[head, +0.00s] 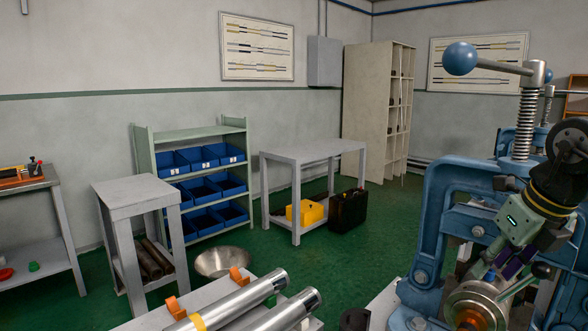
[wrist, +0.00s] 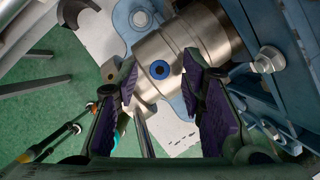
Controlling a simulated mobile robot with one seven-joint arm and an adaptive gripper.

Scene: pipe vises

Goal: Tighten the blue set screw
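The blue set screw (wrist: 160,69) is a blue ring with a dark centre, set in a metal collar (wrist: 205,30). The collar also shows in the head view (head: 474,303), held low in the blue vise (head: 437,195). My gripper (wrist: 160,74) is open, its purple-padded fingers apart on either side of the screw in the wrist view. I see no contact with the screw. My gripper is above the collar in the head view (head: 494,275). A thin metal rod (wrist: 143,132) shows between the fingers; they are not closed on it.
The vise's spring and ball-ended handle (head: 460,58) rise beside my arm. Steel pipes (head: 288,312) lie on a bench at the front. A grey table (head: 312,150), shelves with blue bins (head: 191,137) and a metal bowl (head: 222,263) stand farther back. Green floor is open between.

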